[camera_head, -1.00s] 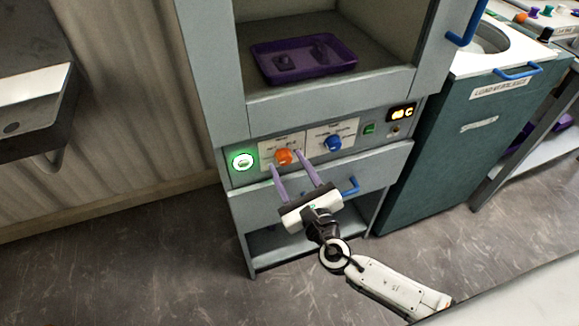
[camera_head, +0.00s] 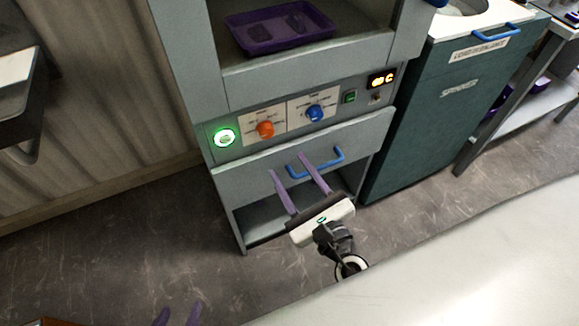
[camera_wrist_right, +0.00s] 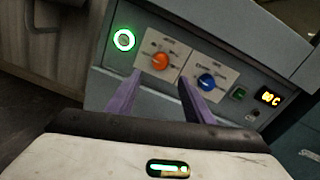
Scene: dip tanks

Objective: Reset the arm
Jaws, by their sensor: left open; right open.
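My right gripper (camera_head: 289,163) is open and empty, with its two purple fingers apart. No contact with either knob is visible. My left gripper (camera_head: 178,315) shows only its purple fingertips at the bottom edge of the head view; they are apart with nothing between them.
The grey cabinet (camera_head: 180,60) has a green-lit button (camera_head: 224,137), the two knobs and a lit display (camera_head: 382,79). A purple tray (camera_head: 280,30) sits in its opening. A teal unit (camera_head: 440,110) stands right. Open floor (camera_head: 110,250) lies at left.

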